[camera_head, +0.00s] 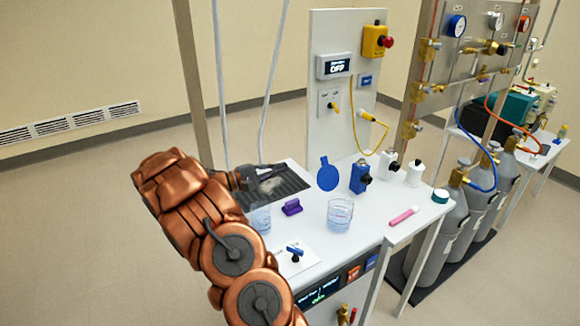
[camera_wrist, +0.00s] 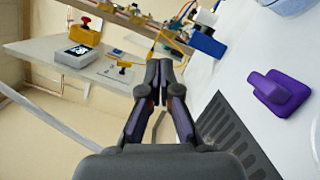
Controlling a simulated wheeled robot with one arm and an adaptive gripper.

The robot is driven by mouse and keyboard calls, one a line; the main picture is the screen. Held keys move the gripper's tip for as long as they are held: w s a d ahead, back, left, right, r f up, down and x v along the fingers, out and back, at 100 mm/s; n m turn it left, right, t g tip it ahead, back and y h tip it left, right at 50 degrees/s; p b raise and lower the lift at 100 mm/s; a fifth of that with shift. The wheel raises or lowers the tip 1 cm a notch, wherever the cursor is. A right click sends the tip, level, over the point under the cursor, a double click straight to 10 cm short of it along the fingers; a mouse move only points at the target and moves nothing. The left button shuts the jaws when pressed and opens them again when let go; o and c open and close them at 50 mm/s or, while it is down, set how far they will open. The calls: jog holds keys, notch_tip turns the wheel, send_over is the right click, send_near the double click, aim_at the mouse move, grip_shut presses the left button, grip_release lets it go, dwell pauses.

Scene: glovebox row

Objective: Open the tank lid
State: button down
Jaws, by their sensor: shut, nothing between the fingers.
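No part is clearly recognisable as a tank lid. A purple handle-like block (camera_head: 292,207) lies on the white bench (camera_head: 375,228); it also shows in the wrist view (camera_wrist: 281,92). A clear glass vessel of water (camera_head: 340,214) stands to its right, and a second one (camera_head: 259,219) is partly hidden behind my arm. My gripper (camera_head: 268,176) is shut and empty, above or beside a dark slotted panel (camera_head: 292,185) at the bench's left end. In the wrist view my fingertips (camera_wrist: 160,66) are together, apart from the purple block. I cannot tell the height of the gap.
A blue paddle-shaped piece (camera_head: 327,174), a blue box (camera_head: 360,177), white bottles (camera_head: 415,173) and a pink rod (camera_head: 403,216) stand or lie on the bench. An upright white panel (camera_head: 342,110) rises behind. Gas cylinders (camera_head: 450,225) are at right. The floor at left is clear.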

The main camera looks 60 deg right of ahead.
aim_at(327, 174)
jog(key=s+d+r+p, duration=0.2)
jog(key=s+d+p, duration=0.2)
jog(key=s, duration=0.5)
jog(key=shift+d+r, duration=0.25)
jog(key=shift+r, duration=0.1)
jog(key=shift+f+b, duration=0.15)
jog(key=shift+b, duration=0.15)
jog(key=shift+s+a+r+m+y+b, duration=0.2)
jog(key=shift+s+r+m+b, duration=0.25)
jog(key=shift+b, duration=0.75)
jog(key=shift+s+a+r+m+y+b, duration=0.15)
jog(key=shift+m+b, duration=0.45)
jog(key=shift+b, duration=0.6)
jog(key=shift+s+a+r+m+y+b, duration=0.1)
jog(key=shift+s+a+r+m+b, duration=0.3)
jog(key=shift+b, duration=0.8)
jog(key=shift+d+f, duration=0.2)
